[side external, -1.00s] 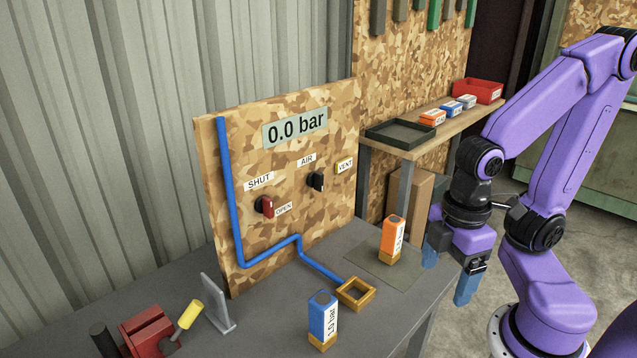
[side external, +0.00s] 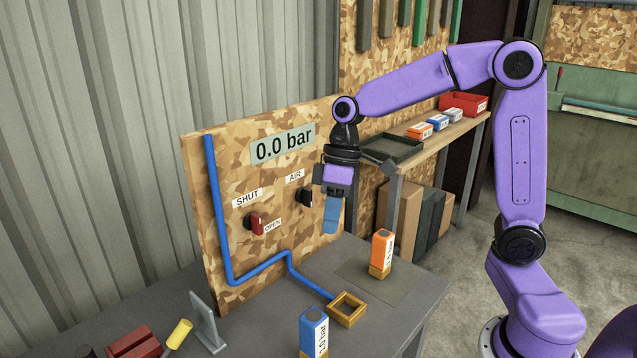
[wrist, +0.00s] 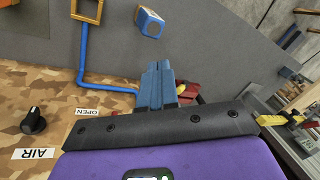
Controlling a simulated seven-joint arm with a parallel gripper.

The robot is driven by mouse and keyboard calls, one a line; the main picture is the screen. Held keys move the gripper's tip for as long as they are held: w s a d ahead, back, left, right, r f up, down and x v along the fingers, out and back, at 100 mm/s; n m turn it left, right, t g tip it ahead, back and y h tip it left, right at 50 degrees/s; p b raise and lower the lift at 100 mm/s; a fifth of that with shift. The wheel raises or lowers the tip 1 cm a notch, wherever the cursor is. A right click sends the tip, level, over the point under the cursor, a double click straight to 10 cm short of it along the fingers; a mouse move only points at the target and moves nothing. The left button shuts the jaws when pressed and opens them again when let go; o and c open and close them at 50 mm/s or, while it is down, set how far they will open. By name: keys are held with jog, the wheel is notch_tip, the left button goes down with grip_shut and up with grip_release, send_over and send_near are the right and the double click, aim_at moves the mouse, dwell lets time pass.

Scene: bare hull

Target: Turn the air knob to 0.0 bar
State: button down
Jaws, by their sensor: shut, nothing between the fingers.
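The air knob (side external: 304,196), small and black, sits under the AIR label on the wooden panel (side external: 220,180). In the wrist view the black knob (wrist: 33,120) shows at the left beside the upside-down AIR label. The display (side external: 283,144) on the panel reads 0.0 bar. My gripper (side external: 331,230) points down in front of the panel, just right of the air knob in the picture. Its blue fingers (wrist: 158,85) are shut and empty. My gripper hides the area of the VENT label.
A red valve knob (side external: 254,222) with SHUT and OPEN labels is left of the air knob. A blue pipe (side external: 216,220) runs down to a square wooden frame (side external: 346,311). An orange block (side external: 382,252) and a blue block (side external: 313,332) stand on the bench.

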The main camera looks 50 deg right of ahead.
jog(key=w+d+m+y, duration=0.1)
jog(key=w+d+m, duration=0.1)
jog(key=w+d, duration=0.4)
jog(key=m+t+y, duration=0.2)
jog(key=t, duration=0.1)
send_near(306, 197)
jog(key=s+a+r, duration=0.2)
jog(key=s+r, duration=0.1)
jog(key=s, duration=0.2)
jog(key=w+d+m+t, duration=0.2)
jog(key=d, duration=0.8)
jog(key=w+a+f, duration=0.4)
jog(key=a+f, duration=0.4)
jog(key=a, duration=0.1)
jog(key=shift+a+r+n+h, duration=0.2)
jog(key=shift+a+n+h, duration=0.05)
jog(key=shift+h, duration=0.4)
jog(key=shift+a+r+n+h, duration=0.15)
jog(key=shift+a+n+h, duration=0.1)
jog(key=shift+h, duration=0.4)
